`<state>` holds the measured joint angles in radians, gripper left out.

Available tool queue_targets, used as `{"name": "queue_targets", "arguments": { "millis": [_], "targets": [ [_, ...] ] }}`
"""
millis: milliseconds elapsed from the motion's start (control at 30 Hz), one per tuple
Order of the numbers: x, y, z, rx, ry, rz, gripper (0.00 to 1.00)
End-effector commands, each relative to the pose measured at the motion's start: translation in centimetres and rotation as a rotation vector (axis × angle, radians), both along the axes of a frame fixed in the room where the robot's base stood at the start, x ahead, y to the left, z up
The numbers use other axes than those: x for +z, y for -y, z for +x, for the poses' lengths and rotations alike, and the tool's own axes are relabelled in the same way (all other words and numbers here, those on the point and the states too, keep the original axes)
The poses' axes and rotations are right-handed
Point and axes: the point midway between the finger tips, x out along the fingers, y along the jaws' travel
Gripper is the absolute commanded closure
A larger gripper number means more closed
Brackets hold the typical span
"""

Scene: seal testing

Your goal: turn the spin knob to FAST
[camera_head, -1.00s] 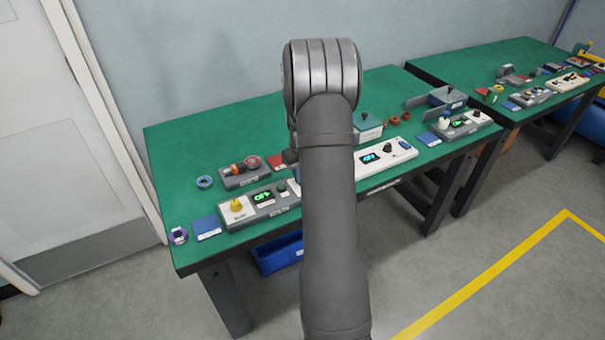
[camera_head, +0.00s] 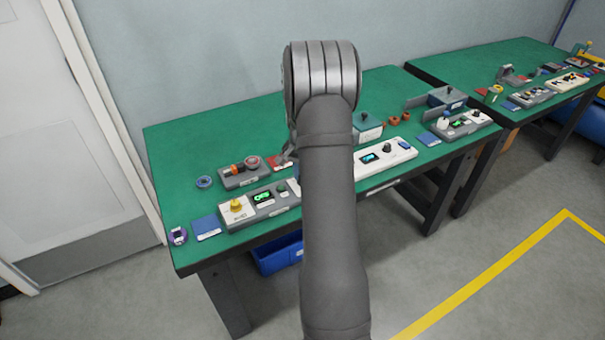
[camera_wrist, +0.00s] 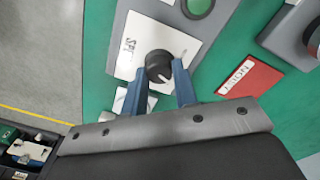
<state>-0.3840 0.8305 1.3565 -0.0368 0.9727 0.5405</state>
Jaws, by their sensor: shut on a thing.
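The spin knob (camera_wrist: 158,63) is round and black with a white pointer mark, on a white plate (camera_wrist: 187,42) with partly readable "SPI" lettering in the wrist view. The pointer mark lies toward the lower side of the knob in that view. My gripper (camera_wrist: 160,70) has its two blue fingers on either side of the knob, shut on it. The FAST mark cannot be made out. In the head view my arm hides the knob and most of the gripper.
A green button (camera_wrist: 198,6) sits beside the plate, and a red card (camera_wrist: 249,78) lies on the green table (camera_head: 170,150). In the head view, a panel with a yellow knob (camera_head: 236,205) stands left of my arm and a white panel (camera_head: 397,153) right of it.

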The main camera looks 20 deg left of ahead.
Motion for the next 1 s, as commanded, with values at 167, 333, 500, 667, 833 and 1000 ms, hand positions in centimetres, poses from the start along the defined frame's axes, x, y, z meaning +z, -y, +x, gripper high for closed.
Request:
{"name": "queue_targets", "arguments": {
  "millis": [167, 333, 500, 667, 833, 1000],
  "targets": [
    [0.09, 0.03, 0.1, -0.143, 0.002, 0.001, 0.96],
    [0.09, 0.06, 0.09, -0.251, 0.002, 0.001, 0.96],
    [0.09, 0.07, 0.1, -0.326, 0.002, 0.001, 0.96],
    [0.09, 0.08, 0.1, -0.365, 0.002, 0.001, 0.96],
    [0.09, 0.08, 0.1, -0.381, 0.003, 0.001, 0.96],
    [0.09, 0.08, 0.1, -0.383, 0.002, 0.001, 0.96]
  ]
}}
